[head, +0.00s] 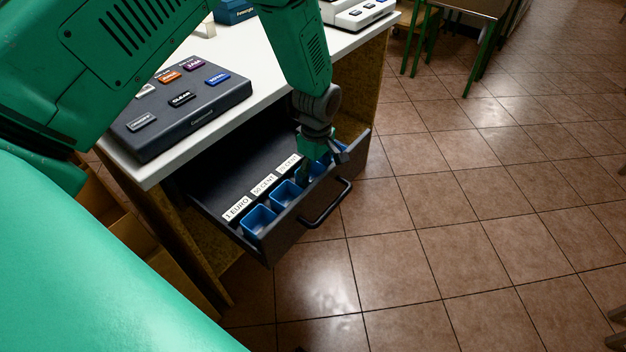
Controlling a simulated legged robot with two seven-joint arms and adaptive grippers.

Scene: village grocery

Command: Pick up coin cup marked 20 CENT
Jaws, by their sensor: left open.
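An open dark drawer (222,191) holds a row of blue cups behind its front panel. The label by the third cup (317,168) ends in CENT, and its number is hard to read; I take it as 20 CENT. My left gripper (322,162) points down over this cup with its fingers apart, and it partly hides the cup. I cannot tell whether the fingers touch it. The 1 EURO cup (259,220) and the 50 CENT cup (286,193) stand nearer. My right gripper is not in view.
The drawer's black handle (327,203) sticks out in front. A dark key panel (182,108) with coloured keys lies on the white counter (262,78) above the drawer. A white device (358,13) stands farther back. The tiled floor at right is open.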

